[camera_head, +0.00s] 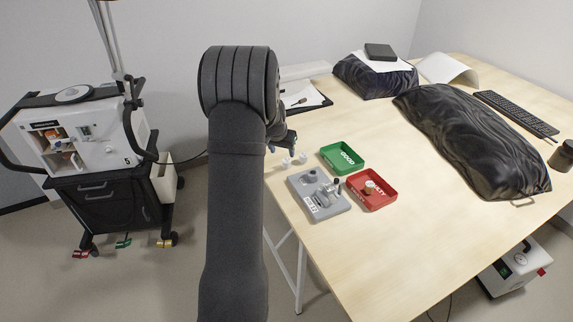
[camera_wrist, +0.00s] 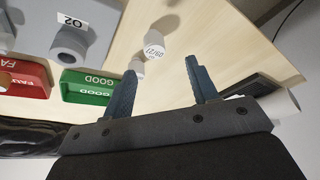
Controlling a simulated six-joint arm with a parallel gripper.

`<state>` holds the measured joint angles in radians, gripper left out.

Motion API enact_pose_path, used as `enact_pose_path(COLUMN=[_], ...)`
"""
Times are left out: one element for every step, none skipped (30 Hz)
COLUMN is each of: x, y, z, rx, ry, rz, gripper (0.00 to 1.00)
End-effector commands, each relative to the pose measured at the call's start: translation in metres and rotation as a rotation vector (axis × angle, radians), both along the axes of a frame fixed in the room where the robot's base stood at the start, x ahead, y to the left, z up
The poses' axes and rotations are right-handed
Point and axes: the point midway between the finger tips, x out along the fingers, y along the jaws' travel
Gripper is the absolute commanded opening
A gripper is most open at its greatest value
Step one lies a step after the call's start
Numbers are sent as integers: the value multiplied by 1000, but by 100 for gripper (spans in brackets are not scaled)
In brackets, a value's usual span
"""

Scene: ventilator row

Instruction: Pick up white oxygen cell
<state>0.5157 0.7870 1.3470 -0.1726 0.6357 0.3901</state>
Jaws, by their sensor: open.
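A white oxygen cell (camera_wrist: 154,45) with dark printed characters on its face is on the table in the wrist view. A smaller white part (camera_wrist: 138,68) is close beside it; I cannot tell whether they are joined. In the head view, small white pieces (camera_head: 288,161) lie near the table's left edge, left of the green tray. My gripper (camera_wrist: 164,71) is open, with nothing between its two blue-grey fingers. The white cell appears beyond the fingertips, towards the left finger. In the head view my arm hides most of the gripper.
A grey fixture (camera_head: 318,194) marked O2 in the wrist view (camera_wrist: 72,22) stands near the white pieces. A black bag (camera_head: 470,140) lies farther right. The front table is clear.

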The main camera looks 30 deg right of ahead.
Motion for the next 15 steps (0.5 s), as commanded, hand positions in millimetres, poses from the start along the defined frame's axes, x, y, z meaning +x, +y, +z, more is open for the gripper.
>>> enact_pose_path(x=[2, 3, 4, 5, 5, 6, 6, 6, 7, 7, 7, 7, 7, 7, 7], y=[-2, -3, -4, -5, -6, -6, -7, -7, -8, -9, -11, -13, -15, -17, -20], z=[-8, -11, -15, -17, -19, -20, -21, -23, -25, -29, -32, -38, -42, -48, -53], rx=[1, 1, 1, 1, 0, -1, -1, 0, 0, 0, 0, 0, 1, 2, 1], ry=[2, 1, 1, 1, 0, -1, -1, 0, 0, 1, 1, 1, 2, 3, 2], rz=[0, 0, 0, 0, 0, 0, 0, 0, 0, 0, 0, -1, -1, -1, -1], gripper=[54, 54, 54, 54, 54, 54, 54, 54, 54, 54, 54, 54, 54, 54, 54])
